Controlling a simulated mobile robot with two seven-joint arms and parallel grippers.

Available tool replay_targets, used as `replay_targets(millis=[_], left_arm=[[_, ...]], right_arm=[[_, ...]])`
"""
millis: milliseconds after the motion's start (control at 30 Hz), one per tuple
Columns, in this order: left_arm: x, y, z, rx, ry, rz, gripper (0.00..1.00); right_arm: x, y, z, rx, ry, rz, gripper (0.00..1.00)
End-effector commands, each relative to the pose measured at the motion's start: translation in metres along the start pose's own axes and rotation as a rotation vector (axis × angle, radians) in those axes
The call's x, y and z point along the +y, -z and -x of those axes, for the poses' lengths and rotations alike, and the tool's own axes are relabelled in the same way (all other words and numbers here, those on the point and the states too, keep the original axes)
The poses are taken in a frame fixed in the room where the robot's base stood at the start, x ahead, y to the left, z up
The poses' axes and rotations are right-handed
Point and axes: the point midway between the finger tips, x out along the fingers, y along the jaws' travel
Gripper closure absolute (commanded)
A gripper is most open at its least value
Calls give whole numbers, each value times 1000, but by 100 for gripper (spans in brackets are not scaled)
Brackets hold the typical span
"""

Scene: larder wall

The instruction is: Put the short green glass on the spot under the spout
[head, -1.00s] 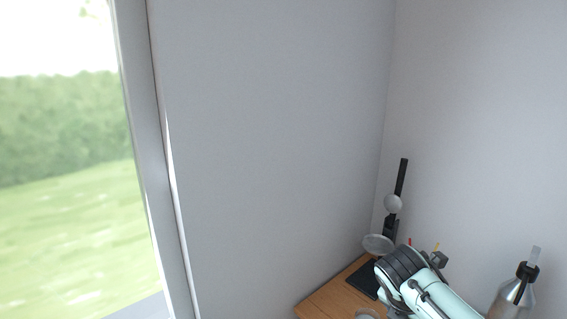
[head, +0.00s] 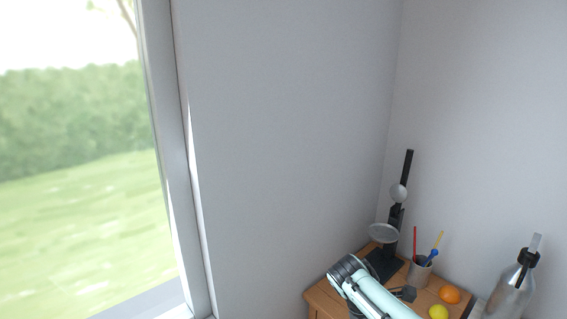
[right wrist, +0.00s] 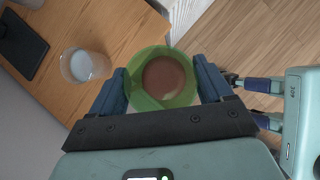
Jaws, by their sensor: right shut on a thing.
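The short green glass (right wrist: 163,78) is between the fingers of my right gripper (right wrist: 164,88) in the right wrist view, seen from above, with a brownish round patch inside its rim. The gripper is shut on it. In the head view my right arm reaches in from below, and its hand and the glass cannot be made out. A black stand with a round pale dish (head: 384,233) rises at the back of the wooden table; its dark base (head: 384,264) is partly behind my arm. My left gripper (right wrist: 243,100) seems to show at the right of the wrist view, fingers apart.
A clear, whitish glass (right wrist: 85,65) stands on the wooden table (right wrist: 100,20), left of the green glass and near a dark flat plate (right wrist: 20,45). A pen cup (head: 419,271), an orange (head: 449,294), a lemon (head: 438,312) and a metal bottle (head: 511,290) are to the right.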

Motion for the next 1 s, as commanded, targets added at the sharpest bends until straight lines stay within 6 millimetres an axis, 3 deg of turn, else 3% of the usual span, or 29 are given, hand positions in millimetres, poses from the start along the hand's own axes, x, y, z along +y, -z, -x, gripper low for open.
replay_targets(millis=[300, 500, 700, 1000], left_arm=[[0, 0, 0, 0, 0, 0, 0], [0, 0, 0, 0, 0, 0, 0], [0, 0, 0, 0, 0, 0, 0], [0, 0, 0, 0, 0, 0, 0]], right_arm=[[-7, 79, -85, -5, 425, -725, 65], [-18, 118, -125, -1, 645, -1110, 65], [-27, 142, -147, 1, 767, -1329, 65], [-28, 147, -152, 3, 793, -1384, 65]])
